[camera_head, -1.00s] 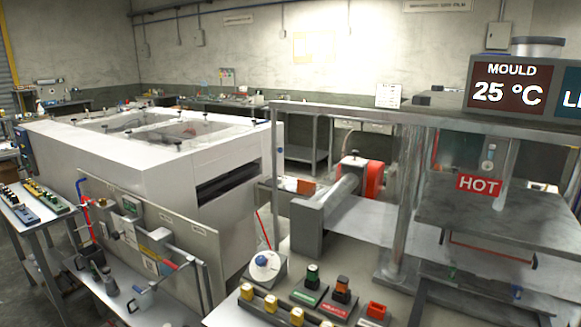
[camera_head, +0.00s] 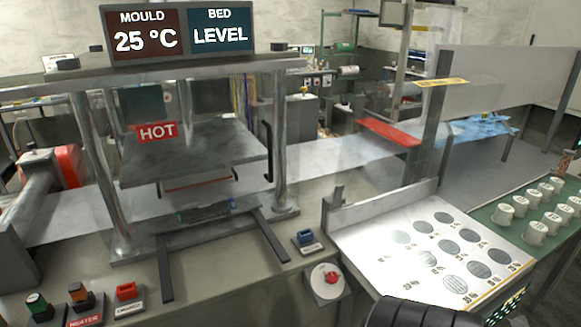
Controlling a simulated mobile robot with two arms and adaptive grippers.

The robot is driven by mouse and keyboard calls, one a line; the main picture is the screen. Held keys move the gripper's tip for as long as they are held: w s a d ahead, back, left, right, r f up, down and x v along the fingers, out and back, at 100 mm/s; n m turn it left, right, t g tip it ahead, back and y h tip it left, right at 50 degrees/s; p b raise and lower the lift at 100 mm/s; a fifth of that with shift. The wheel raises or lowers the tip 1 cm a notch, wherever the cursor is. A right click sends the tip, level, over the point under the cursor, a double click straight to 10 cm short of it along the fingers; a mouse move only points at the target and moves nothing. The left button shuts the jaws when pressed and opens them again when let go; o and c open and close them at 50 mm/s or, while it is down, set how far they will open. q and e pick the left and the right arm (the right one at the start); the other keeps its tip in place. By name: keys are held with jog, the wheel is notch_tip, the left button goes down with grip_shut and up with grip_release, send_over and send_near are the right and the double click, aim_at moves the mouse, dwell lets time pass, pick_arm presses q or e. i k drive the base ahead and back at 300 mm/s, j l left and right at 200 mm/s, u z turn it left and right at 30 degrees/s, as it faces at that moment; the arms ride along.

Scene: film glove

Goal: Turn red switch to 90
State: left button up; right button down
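A small red knob (camera_head: 331,277) sits on a round white dial (camera_head: 319,288) on the front of the grey bench, right of centre in the head view. The marks on the dial are too small to read, so I cannot tell its setting. Neither of my grippers' fingers shows in this view. A dark ribbed rounded shape (camera_head: 420,313) at the bottom edge, right of the dial, may be part of my arm; I cannot tell.
A blue switch (camera_head: 305,238) is above the dial. An orange-red switch (camera_head: 126,291) and other buttons are at lower left. A white panel with grey discs (camera_head: 435,250) is at right, with several white cups beyond.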

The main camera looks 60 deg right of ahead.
aim_at(332, 278)
jog(key=z, duration=2.1)
